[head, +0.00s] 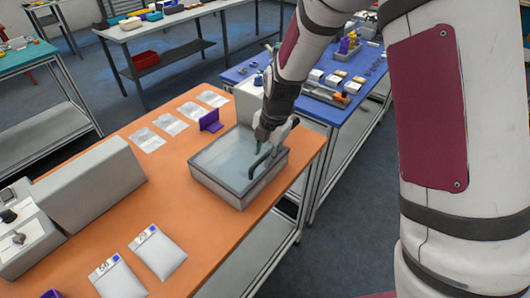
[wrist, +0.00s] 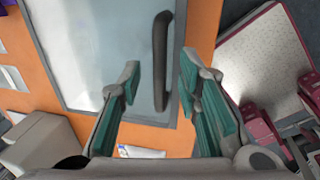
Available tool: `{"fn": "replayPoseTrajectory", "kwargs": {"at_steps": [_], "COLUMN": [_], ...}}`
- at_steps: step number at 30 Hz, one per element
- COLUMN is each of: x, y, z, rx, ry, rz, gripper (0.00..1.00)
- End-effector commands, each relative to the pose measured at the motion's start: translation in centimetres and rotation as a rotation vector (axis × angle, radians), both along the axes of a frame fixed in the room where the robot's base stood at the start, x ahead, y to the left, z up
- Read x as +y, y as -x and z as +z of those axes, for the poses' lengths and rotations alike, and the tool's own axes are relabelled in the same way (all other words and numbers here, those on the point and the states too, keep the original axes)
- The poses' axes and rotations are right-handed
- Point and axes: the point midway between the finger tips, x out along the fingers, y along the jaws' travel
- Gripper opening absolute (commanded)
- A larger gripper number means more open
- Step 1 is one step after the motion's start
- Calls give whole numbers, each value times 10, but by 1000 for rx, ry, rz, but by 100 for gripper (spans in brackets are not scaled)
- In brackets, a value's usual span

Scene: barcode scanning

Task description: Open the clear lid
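A grey box with a clear lid (head: 222,160) stands on the orange table, and the lid lies flat over it. A dark bar handle (head: 262,160) runs along the lid's right side. In the wrist view, the clear lid (wrist: 95,50) fills the upper middle, and the dark handle (wrist: 160,55) stands upright in the picture. My gripper (head: 264,147) is above the lid beside the handle. In the wrist view, my gripper (wrist: 160,82) is open, with teal-padded fingers to the left and right of the handle's line. I cannot tell whether the fingers touch the handle.
The orange table (head: 185,225) holds several clear bags at the back, a purple holder (head: 211,121), a grey block (head: 92,190) and two labelled bags in front. A blue table (head: 337,118) with small items stands behind to the right.

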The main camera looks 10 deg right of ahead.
Motion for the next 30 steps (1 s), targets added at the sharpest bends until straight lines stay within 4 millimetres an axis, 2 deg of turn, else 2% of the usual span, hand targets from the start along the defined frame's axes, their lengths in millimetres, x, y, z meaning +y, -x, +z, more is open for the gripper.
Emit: {"fn": "replayPoseTrajectory", "kwargs": {"at_steps": [9,10,14,24,30], "x": [0,0,0,1,5], "y": [-1,-1,-1,-2,-6], "z": [-3,-3,-3,-1,9], "rx": [-1,-1,-1,3,37], "ry": [1,1,1,5,42], "rz": [0,0,0,2,4], "gripper": [31,29,0,0,0]}}
